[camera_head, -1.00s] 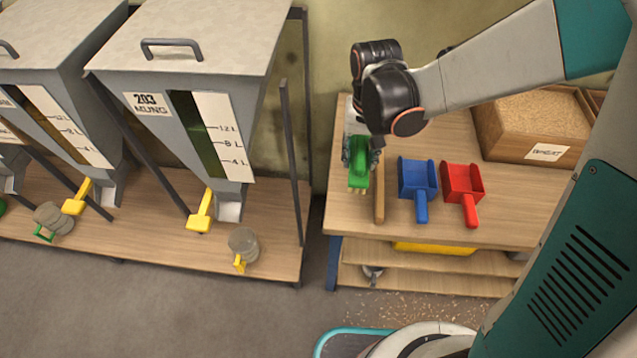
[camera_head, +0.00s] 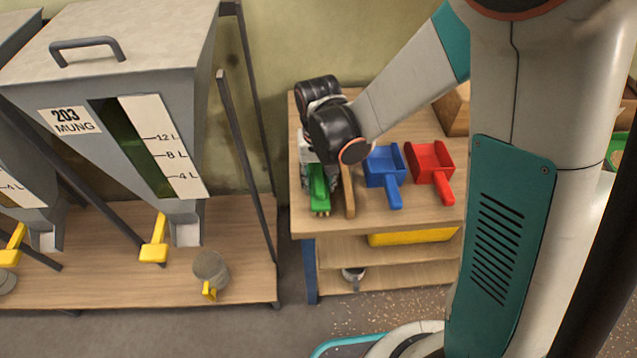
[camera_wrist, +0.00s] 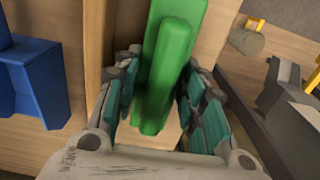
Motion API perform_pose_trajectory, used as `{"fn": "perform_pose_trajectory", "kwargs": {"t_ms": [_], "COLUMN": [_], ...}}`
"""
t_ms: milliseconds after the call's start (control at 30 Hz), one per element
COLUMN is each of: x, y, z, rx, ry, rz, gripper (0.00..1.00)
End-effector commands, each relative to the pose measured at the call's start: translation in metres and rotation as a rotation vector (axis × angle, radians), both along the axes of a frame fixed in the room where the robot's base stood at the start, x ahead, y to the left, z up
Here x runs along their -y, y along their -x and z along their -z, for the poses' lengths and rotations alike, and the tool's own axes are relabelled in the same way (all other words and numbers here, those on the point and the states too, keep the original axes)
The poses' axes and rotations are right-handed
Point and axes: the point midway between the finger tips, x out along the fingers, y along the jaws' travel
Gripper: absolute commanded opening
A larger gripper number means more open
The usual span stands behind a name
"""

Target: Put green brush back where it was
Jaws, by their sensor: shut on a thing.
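The green brush (camera_head: 319,188) is at the left end of the wooden table (camera_head: 420,222), left of a narrow wooden strip (camera_head: 348,198). My gripper (camera_head: 322,172) is shut on the brush from above, its fingers on both sides. In the wrist view the green brush (camera_wrist: 168,65) lies lengthwise between the fingers of my gripper (camera_wrist: 163,98), and the wooden strip (camera_wrist: 97,45) runs close beside it. I cannot tell whether the brush's underside touches the tabletop. My wrist hides the brush's far end in the head view.
A blue scoop (camera_head: 385,172) and a red scoop (camera_head: 430,168) lie right of the strip. A yellow object (camera_head: 412,237) is on the shelf below. Left of the table, beyond a gap, stand the MUNG hopper (camera_head: 120,110) and a grey cup (camera_head: 211,268).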

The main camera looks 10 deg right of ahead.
Motion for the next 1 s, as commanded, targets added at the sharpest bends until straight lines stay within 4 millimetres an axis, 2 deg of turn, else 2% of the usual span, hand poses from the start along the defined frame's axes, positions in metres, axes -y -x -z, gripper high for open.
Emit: {"fn": "perform_pose_trajectory", "kwargs": {"t_ms": [367,400,500,867,1000], "x": [0.000,0.000,0.000,0.000,0.000], "y": [0.000,0.000,0.000,0.000,0.000], "z": [0.005,0.005,0.004,0.003,-0.011], "rx": [0.000,0.000,0.000,0.000,0.000], "ry": [0.000,0.000,0.000,0.000,0.000], "rz": [0.000,0.000,0.000,0.000,0.000], "gripper": [0.12,0.40,0.58,0.58,0.58]}}
